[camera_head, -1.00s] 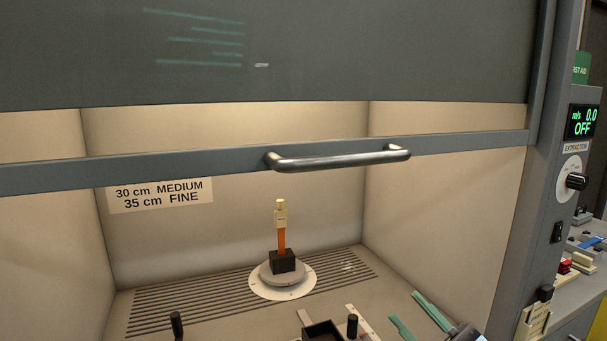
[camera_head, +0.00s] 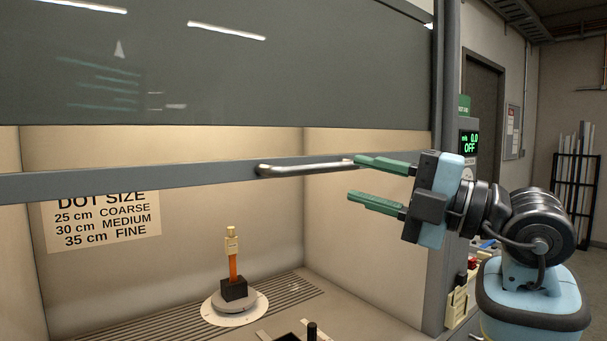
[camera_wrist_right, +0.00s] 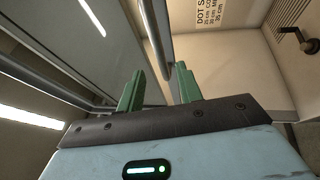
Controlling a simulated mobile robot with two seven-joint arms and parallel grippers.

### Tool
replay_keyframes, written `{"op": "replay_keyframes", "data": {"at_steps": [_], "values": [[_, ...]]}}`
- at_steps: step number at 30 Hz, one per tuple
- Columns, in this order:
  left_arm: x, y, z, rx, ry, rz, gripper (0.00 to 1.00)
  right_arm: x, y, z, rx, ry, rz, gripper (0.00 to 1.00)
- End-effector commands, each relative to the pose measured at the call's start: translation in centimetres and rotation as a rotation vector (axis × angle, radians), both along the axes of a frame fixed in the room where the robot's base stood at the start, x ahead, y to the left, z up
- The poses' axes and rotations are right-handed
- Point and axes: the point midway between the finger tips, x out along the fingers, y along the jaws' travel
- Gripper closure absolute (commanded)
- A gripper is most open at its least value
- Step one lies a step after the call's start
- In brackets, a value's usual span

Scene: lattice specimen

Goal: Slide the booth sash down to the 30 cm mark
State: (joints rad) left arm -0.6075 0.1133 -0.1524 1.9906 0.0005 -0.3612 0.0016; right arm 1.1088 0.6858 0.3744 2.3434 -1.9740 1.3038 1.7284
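The booth sash (camera_head: 230,80) is a dark glass panel above a grey bottom rail (camera_head: 130,181). A silver bar handle (camera_head: 305,169) sits on the rail, with the booth opening below. My right gripper (camera_head: 353,177) is open with green fingers pointing left. Its upper finger overlaps the handle's right end in the head view, and its lower finger is below; I cannot tell whether it touches. In the right wrist view the open fingers (camera_wrist_right: 159,70) are spread with a grey bar beyond them. My left gripper is not in view.
A dot size sign (camera_head: 105,218) on the booth's back wall lists 25, 30 and 35 cm. An orange specimen (camera_head: 233,262) in a black block stands on a round turntable. The booth's right post (camera_head: 443,200) carries a display (camera_head: 469,142) reading 0.0 and OFF.

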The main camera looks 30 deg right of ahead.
Motion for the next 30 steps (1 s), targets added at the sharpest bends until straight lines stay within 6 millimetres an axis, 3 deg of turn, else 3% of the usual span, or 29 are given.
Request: {"op": "replay_keyframes", "data": {"at_steps": [8, 21, 30], "values": [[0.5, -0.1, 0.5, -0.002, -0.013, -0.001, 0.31, 0.4, 0.1, 0.3, 0.003, 0.0, -0.004, 0.64], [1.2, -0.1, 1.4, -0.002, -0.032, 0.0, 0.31, 5.5, 2.8, 1.5, 0.003, -0.002, -0.004, 0.64], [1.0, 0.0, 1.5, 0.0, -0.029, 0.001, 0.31, 6.8, 3.5, 1.5, 0.001, -0.001, -0.004, 0.64]]}}
